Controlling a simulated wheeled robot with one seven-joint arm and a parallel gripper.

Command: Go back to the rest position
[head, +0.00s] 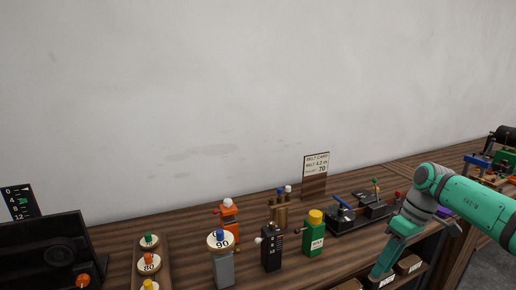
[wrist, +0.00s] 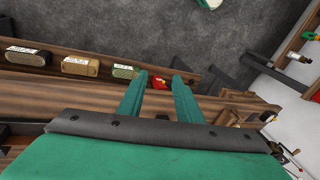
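My arm comes in from the right in the head view, and its hand with my gripper (head: 380,272) points down in front of the wooden bench (head: 185,207). In the wrist view my gripper (wrist: 159,76) shows two green fingers standing apart with a clear gap. Nothing is held between them. A red item (wrist: 159,83) shows in the gap, seemingly beyond the fingertips. The rest position itself is not marked in either view.
The bench holds a white 90 disc on a grey post (head: 221,241), a black box (head: 271,248), a green block with yellow top (head: 314,233) and a black device (head: 345,217). A lower shelf holds labelled blocks (wrist: 81,67). Grey floor (wrist: 130,35) is open beyond.

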